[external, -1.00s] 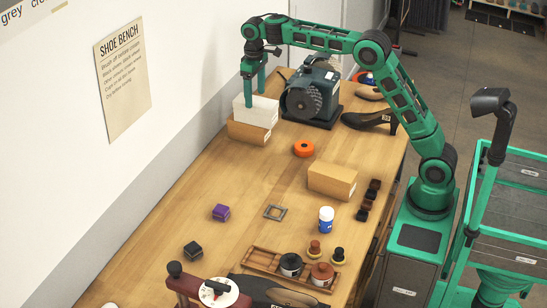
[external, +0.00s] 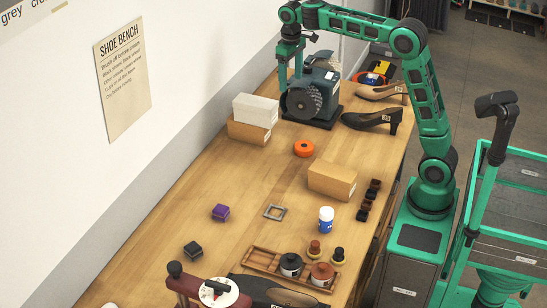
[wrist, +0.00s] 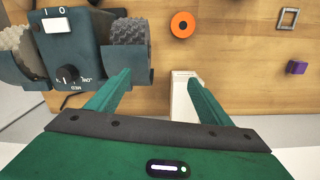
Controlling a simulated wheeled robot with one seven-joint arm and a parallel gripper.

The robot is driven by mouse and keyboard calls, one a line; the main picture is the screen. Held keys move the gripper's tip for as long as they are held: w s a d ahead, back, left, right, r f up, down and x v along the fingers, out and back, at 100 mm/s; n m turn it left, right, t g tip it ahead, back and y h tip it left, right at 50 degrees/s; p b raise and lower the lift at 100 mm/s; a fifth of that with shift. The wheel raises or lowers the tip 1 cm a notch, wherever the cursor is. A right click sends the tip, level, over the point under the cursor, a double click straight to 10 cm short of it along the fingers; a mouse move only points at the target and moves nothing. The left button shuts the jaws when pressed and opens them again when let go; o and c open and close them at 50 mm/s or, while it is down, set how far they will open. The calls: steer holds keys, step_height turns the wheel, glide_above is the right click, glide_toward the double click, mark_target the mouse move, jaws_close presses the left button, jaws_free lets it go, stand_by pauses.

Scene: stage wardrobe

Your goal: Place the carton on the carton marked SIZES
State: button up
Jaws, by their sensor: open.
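A white carton (external: 256,109) lies on top of a brown carton (external: 248,132) by the wall, left of the grinder. The brown one's end label is too small to read. A second brown carton (external: 332,180) lies alone mid-bench. My gripper (external: 291,80) is open and empty, raised beside the grinder, to the right of and above the white carton. In the wrist view my two fingers (wrist: 157,78) stand apart. Part of the white carton (wrist: 183,100) shows there beside the right finger, which hides some of it.
A dark bench grinder (external: 313,97) stands close by my fingers. An orange ring (external: 304,148) lies nearby. Black and tan shoes (external: 376,119) stand at the right edge.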

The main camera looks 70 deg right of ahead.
steer(key=s+d+f+m, duration=0.1)
steer(key=s+d+f, duration=0.15)
steer(key=s, duration=0.75)
steer(key=s+d+f+m, duration=0.2)
steer(key=s+d, duration=0.1)
steer(key=s, duration=0.7)
steer(key=s+f, duration=0.5)
steer(key=s, duration=0.5)
steer(key=s+a+f+m, duration=0.1)
steer(key=s+f, duration=0.4)
steer(key=s, duration=0.6)
steer(key=shift+s+a+f+m, duration=0.2)
steer(key=shift+s+f+m, duration=0.05)
steer(key=shift+f+m, duration=0.1)
